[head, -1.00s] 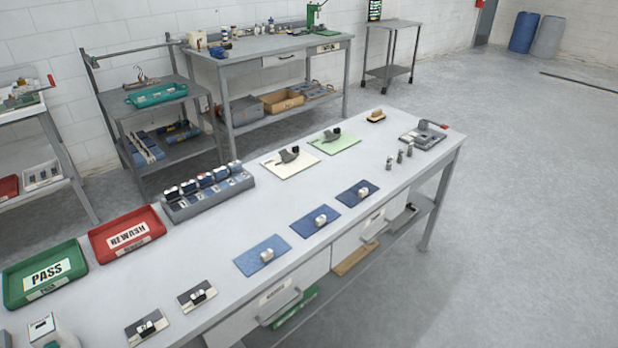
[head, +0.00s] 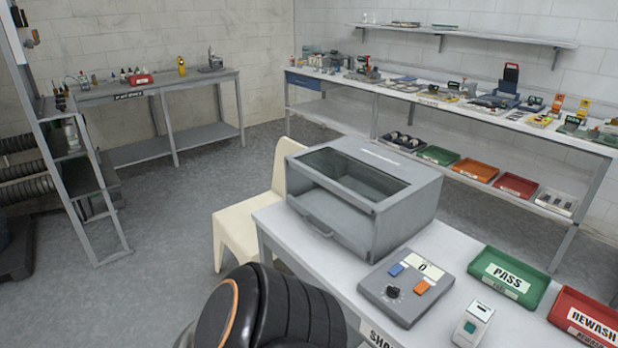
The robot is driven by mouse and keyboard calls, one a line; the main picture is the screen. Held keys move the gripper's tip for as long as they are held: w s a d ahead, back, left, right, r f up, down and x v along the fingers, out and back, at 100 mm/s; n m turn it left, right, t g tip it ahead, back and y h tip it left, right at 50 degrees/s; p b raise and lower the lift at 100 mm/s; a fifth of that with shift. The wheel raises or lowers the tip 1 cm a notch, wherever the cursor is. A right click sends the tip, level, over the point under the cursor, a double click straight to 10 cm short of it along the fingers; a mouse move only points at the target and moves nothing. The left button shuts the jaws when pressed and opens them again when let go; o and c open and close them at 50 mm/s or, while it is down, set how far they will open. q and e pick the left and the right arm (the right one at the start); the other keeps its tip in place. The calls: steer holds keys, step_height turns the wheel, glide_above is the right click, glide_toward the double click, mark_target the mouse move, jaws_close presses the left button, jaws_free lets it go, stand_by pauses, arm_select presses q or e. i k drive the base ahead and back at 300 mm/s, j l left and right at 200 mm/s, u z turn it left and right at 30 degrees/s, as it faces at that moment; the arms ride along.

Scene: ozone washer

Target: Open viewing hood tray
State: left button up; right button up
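The viewing hood is a grey metal box (head: 400,222) with a dark glass window (head: 352,174) in its sloping top. It stands at the left end of the white table. Its tray front with a handle (head: 318,222) is on the left-facing side, low down; it looks shut, though I cannot tell for certain. A black rounded part of my own arm is at the bottom of the head view, in front of the table's end. Neither gripper shows in the head view.
A control box (head: 407,287) with a knob and coloured buttons sits right of the hood. A small white device (head: 473,325), the green PASS tray (head: 509,277) and red REWASH tray (head: 590,318) follow.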

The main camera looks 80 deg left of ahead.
mark_target(353, 227)
steer(key=u, duration=2.55)
steer(key=i+j+u, duration=0.15)
steer(key=i+j, duration=0.25)
steer(key=i, duration=0.2)
